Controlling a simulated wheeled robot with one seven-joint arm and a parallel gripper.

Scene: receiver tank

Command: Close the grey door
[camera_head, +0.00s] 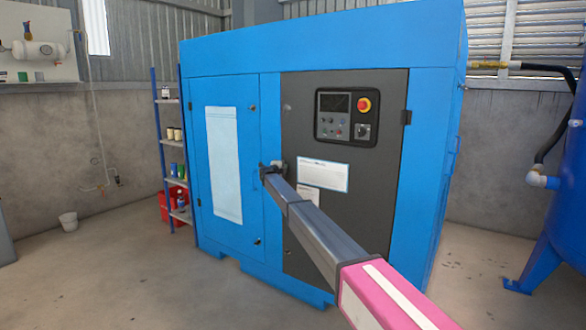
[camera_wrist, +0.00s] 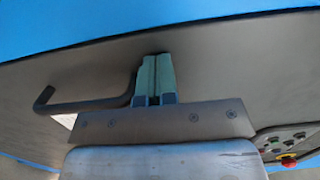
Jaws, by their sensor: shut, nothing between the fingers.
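The grey door (camera_head: 362,185) is a dark panel on the front of the blue cabinet (camera_head: 330,43). It carries a control panel and white labels. It looks about flush with the blue front, though a small gap cannot be ruled out. My gripper (camera_head: 264,168) is at the door's left edge, about mid-height. In the wrist view, the green-padded fingers of my gripper (camera_wrist: 156,72) are together and empty, pointing at the dark door surface (camera_wrist: 220,60). Contact is not clear. A black bent handle (camera_wrist: 85,104) lies just left of the fingers.
A blue shelf rack (camera_head: 158,130) with bottles and a red bin stands left of the cabinet. A blue tank (camera_head: 562,220) with a black hose stands at right. The floor in front is clear.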

